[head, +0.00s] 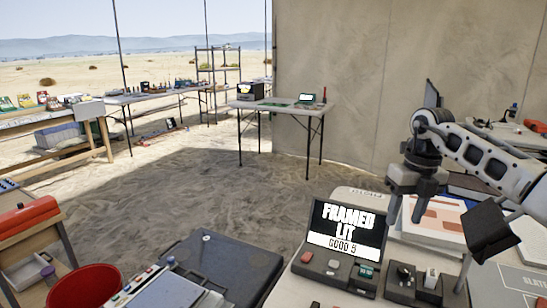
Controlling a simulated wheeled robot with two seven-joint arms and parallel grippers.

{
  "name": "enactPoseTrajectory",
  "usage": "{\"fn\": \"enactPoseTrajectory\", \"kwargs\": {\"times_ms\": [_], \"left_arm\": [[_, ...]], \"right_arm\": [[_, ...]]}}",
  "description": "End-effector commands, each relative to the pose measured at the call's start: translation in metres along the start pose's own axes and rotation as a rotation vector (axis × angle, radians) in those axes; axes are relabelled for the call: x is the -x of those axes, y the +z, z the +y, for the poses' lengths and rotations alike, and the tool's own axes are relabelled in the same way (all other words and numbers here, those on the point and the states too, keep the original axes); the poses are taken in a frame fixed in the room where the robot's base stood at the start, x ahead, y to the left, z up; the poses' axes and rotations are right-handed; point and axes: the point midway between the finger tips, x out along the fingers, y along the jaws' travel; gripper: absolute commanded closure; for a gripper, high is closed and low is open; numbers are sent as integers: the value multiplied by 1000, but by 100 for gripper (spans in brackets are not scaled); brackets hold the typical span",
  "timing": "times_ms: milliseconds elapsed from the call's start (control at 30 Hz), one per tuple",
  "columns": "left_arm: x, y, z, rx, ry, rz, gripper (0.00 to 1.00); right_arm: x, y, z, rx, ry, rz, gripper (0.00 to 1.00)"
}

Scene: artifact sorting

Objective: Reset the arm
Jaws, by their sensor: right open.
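My right arm (487,158) comes in from the right edge, raised over the right end of the work table. My right gripper (406,212) points down, with its two fingers spread apart and nothing between them. It hangs just right of a dark screen (345,231) reading "FRAMED LIT GOOD 5". A stack of papers or books (440,215) lies behind and right of the fingers. I cannot tell the exact height of the fingertips above the table. My left gripper is not in view.
A black panel (487,230) on a stand is close to the right gripper. A control box with buttons (335,268) sits below the screen. A dark flat case (225,262) and a red bucket (83,289) are at lower left. Sandy floor (170,190) lies open beyond.

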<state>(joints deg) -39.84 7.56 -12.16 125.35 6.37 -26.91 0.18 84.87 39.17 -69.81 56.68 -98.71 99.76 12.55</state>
Motion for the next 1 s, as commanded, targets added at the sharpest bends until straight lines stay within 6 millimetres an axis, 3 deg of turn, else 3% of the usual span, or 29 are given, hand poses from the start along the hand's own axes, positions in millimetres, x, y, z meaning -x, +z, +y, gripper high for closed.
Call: {"fn": "enactPoseTrajectory", "kwargs": {"times_ms": [167,200,300,400,533,633,767,867,1000], "left_arm": [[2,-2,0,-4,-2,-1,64],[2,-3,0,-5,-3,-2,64],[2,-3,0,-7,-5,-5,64],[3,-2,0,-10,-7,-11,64],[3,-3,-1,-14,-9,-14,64],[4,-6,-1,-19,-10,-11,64],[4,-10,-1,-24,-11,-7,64],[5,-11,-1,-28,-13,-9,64],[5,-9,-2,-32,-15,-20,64]], "right_arm": [[-71,-4,100,143,300,-21,53],[-85,-9,128,164,392,-30,53],[-110,-28,198,184,653,-50,53],[-119,-55,270,123,967,-66,53],[-105,-83,329,-104,1368,-86,53],[-90,-94,343,-381,1619,-95,53],[-88,-99,325,-849,1834,-90,53],[-108,-108,293,-1264,1895,-70,53],[-156,-145,241,-1860,1817,-13,53]]}}
